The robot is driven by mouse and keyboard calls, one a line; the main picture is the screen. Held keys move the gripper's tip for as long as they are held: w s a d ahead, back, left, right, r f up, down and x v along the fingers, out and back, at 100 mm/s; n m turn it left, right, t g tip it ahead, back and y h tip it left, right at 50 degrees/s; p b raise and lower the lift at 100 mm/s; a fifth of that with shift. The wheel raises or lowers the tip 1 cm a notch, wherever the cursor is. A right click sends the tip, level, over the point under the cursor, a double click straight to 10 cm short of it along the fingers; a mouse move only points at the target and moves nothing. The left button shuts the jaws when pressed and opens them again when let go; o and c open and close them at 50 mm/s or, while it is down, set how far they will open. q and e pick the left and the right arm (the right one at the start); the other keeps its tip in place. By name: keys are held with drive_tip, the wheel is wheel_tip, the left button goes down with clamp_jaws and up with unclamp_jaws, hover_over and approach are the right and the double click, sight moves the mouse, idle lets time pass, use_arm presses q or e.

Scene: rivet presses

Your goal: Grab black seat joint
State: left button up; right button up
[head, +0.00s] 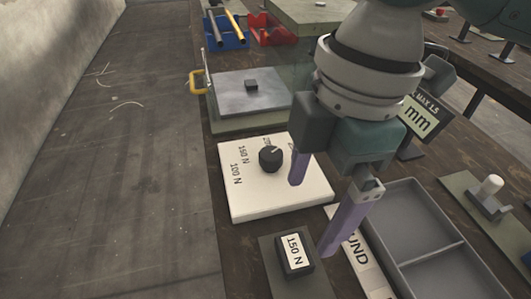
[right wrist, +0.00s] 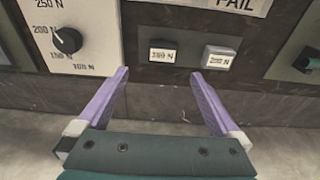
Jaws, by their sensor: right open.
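A small black block (head: 251,85) sits on a grey metal plate (head: 228,97) in the upper middle of the head view; it may be the black seat joint, but I cannot tell for sure. A dark block labelled 150 N (head: 294,255) lies nearer, on a dark pad. My right gripper (head: 313,215) is open with nothing between its purple fingers. It hangs over the near side of the bench, between the white dial panel and the grey tray. In the right wrist view the open fingers (right wrist: 160,75) point towards two small labelled blocks, one dark (right wrist: 162,52) and one light (right wrist: 218,57). My left gripper is not in view.
The white panel with a black dial (head: 270,157) lies left of my right gripper. An empty grey divided tray (head: 447,253) is at right. Blue (head: 228,38) and red (head: 268,30) bins, a yellow handle (head: 194,82) and a "mm" sign (head: 419,116) stand further back. Open floor lies left.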

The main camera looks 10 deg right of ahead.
sight(295, 250)
drive_tip(key=f, duration=0.6)
drive_tip(key=a+f+b, duration=0.1)
drive_tip(key=f, duration=0.2)
drive_tip(key=shift+s+f, duration=0.15)
drive_tip(key=shift+s, duration=0.15)
drive_tip(key=c, duration=1.4)
